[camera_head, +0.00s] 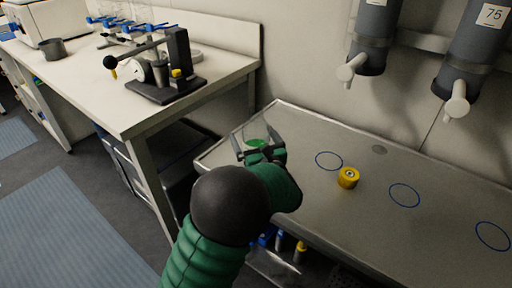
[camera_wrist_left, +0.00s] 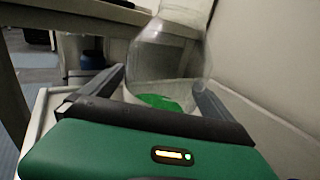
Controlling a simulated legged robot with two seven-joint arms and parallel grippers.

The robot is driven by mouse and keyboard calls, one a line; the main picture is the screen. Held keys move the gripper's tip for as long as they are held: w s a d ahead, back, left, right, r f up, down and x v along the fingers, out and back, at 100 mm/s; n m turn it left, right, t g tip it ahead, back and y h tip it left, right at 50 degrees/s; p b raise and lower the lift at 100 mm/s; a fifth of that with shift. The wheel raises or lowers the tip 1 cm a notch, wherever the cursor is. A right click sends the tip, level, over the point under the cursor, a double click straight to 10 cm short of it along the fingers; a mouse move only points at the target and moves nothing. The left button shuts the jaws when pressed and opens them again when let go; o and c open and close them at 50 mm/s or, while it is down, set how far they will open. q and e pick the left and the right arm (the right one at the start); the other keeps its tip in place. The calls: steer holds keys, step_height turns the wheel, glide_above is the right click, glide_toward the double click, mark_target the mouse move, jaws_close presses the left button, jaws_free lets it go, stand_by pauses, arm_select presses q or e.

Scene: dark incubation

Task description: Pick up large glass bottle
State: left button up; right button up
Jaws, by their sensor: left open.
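The large glass bottle (camera_head: 257,132) is clear and stands at the left end of the metal bench, with a little green content at its bottom. In the left wrist view the bottle (camera_wrist_left: 172,52) rises between the two fingers. My left gripper (camera_head: 258,149) is open, with one finger on each side of the bottle's lower part. I cannot tell whether the fingers touch the glass. The left gripper's dark fingers also show in the wrist view (camera_wrist_left: 158,80). My right gripper is in neither view.
A yellow cap-like piece (camera_head: 348,178) sits on the metal bench (camera_head: 320,205) among blue marked circles. Grey cylinders with pale taps (camera_head: 458,100) hang above the bench at right. A white table (camera_head: 110,95) with a dark lever device (camera_head: 165,80) stands at left.

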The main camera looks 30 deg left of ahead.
arm_select(q)
steer(key=shift+w+a, duration=0.35)
steer(key=shift+a, duration=0.1)
steer(key=shift+d+r, duration=0.1)
steer(key=shift+d, duration=0.1)
steer(key=c, duration=2.1)
steer(key=shift+r, duration=0.15)
step_height(320, 180, up, 18)
steer(key=p, duration=0.7)
steer(key=shift+f, duration=0.2)
